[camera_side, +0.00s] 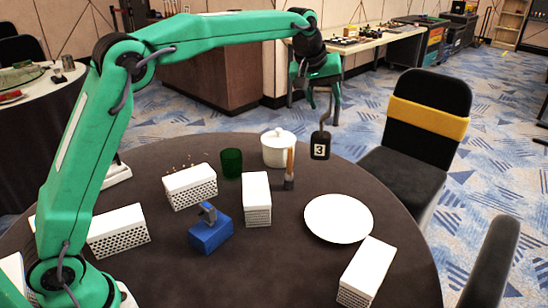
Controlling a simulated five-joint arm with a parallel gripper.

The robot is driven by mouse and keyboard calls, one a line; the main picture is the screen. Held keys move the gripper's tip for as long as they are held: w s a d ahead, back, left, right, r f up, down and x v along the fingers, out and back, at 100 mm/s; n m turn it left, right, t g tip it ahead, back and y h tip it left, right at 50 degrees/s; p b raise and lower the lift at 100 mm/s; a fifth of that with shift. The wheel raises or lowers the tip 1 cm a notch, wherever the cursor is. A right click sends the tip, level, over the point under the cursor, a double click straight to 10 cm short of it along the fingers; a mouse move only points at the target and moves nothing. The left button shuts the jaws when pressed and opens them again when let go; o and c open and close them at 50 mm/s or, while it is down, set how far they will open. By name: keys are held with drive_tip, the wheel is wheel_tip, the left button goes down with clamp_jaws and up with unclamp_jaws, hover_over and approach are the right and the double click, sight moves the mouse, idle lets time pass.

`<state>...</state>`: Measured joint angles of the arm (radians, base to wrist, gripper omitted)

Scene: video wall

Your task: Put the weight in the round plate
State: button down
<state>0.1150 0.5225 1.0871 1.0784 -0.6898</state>
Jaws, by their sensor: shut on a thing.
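The weight (320,146) is a small black block with a white "3" label and a thin grey hook on top. It hangs upright in the air above the far right part of the round table. My gripper (318,95) is above it, green, and shut on the weight near the top of its hook. The exact contact is too small to make out. The round plate (338,218) is white, flat and empty. It lies on the table, lower in the picture than the weight and slightly to its right.
White perforated boxes stand left of the plate (257,198) and in front of it (367,270). A lidded white pot (279,148), a green cup (231,162), a brown upright item (289,168) and a blue block (210,235) share the table. A black chair (425,130) stands right.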

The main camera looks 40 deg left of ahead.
drive_tip(key=s+d+m+h, duration=0.1)
drive_tip(key=s+d+m, duration=0.1)
drive_tip(key=s+d, duration=0.5)
drive_tip(key=s+d+m+h, duration=0.1)
drive_tip(key=s+d, duration=0.2)
drive_tip(key=d, duration=0.8)
drive_tip(key=shift+w+f, duration=0.15)
drive_tip(key=shift+f, duration=1.15)
drive_tip(key=shift+w+f, duration=0.1)
drive_tip(key=shift+f, duration=1.2)
drive_tip(key=shift+a, duration=0.1)
drive_tip(key=w+a+f+y, duration=0.1)
drive_tip(key=w+a+f, duration=0.6)
drive_tip(key=w+a, duration=0.1)
drive_tip(key=shift+w, duration=0.3)
drive_tip(key=shift+f, duration=2.1)
